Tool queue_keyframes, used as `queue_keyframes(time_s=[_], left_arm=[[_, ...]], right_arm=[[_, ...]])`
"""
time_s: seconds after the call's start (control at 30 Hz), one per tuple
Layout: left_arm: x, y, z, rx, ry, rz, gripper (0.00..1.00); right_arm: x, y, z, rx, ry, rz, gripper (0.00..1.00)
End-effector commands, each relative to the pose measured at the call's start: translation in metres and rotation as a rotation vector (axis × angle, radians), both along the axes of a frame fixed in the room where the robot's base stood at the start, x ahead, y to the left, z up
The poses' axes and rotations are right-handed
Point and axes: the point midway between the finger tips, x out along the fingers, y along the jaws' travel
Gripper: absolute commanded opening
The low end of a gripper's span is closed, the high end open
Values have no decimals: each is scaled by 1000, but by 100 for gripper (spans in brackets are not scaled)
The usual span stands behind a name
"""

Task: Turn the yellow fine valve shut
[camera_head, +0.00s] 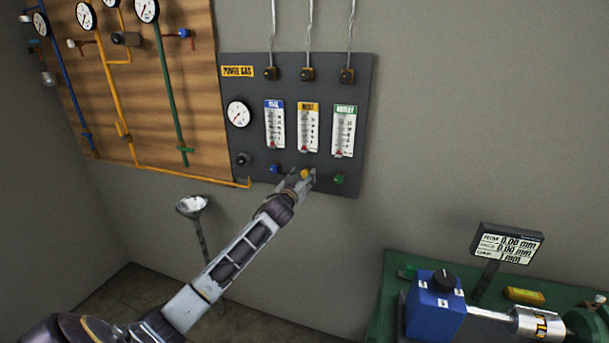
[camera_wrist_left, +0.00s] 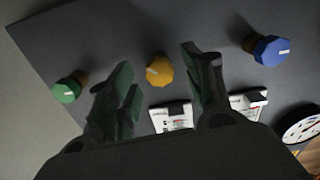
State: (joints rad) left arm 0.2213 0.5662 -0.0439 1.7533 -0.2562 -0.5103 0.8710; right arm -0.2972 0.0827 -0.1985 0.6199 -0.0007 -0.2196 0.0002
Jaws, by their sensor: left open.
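The yellow fine valve (camera_head: 304,174) is a small knob at the bottom middle of the dark gas panel (camera_head: 228,160), below the yellow-labelled flow meter (camera_head: 308,128). A visible gap separates each finger from the knob there. I cannot tell how deep the fingertips reach along it. My right gripper is not in view.
A blue knob (camera_wrist_left: 267,50) and a green knob (camera_wrist_left: 67,88) flank the yellow one on the same panel. Blue and green flow meters and a round gauge (camera_head: 238,113) sit above. A green bench (camera_head: 383,300) with a blue machine (camera_head: 434,305) stands at the lower right.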

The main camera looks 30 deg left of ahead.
Motion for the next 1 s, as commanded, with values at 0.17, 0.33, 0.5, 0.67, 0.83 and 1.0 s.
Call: queue_keyframes(time_s=[0.17,0.33,0.5,0.67,0.83,1.0], left_arm=[[12,3,1,-1,-1,0,51],[18,4,1,-1,-1,-1,51],[19,4,0,0,0,-1,51],[19,4,0,0,0,0,51],[19,4,0,0,0,0,35],[19,4,0,0,0,0,13]], right_arm=[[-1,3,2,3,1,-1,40],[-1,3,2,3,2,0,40],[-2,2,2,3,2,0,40],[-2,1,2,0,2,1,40],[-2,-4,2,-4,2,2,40],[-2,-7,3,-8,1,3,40]])
